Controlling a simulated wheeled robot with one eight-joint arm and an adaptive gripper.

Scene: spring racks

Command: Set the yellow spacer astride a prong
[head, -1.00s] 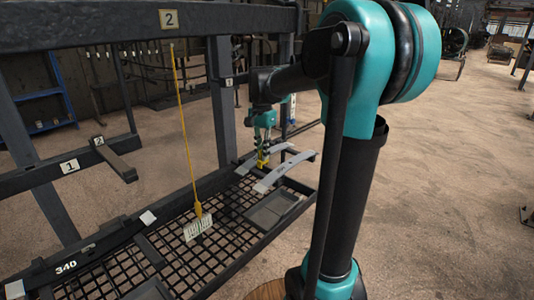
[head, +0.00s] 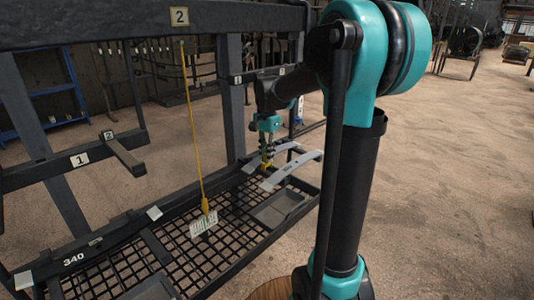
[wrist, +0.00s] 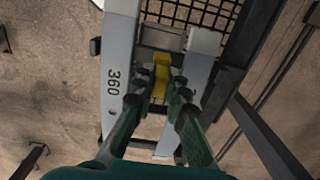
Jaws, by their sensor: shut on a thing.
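The yellow spacer (head: 265,164) is low by the grey leaf springs, over the mesh tray's far end. In the wrist view the spacer (wrist: 161,76) shows between and just beyond my fingertips. My gripper (head: 266,150) points down and is shut on the spacer. Its fingers (wrist: 156,97) flank the spacer in the wrist view. The spacer's lower side and what it rests on are hidden. A dark prong (head: 126,157) marked 2 sticks out from the rack at the left, well away from my gripper. Another plate marked 1 (head: 80,159) is on the rail beside it.
Curved grey springs (head: 291,170) lie either side of my gripper; one (wrist: 116,70) is marked 360. The mesh tray (head: 170,240) spans below. Open floor lies right.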

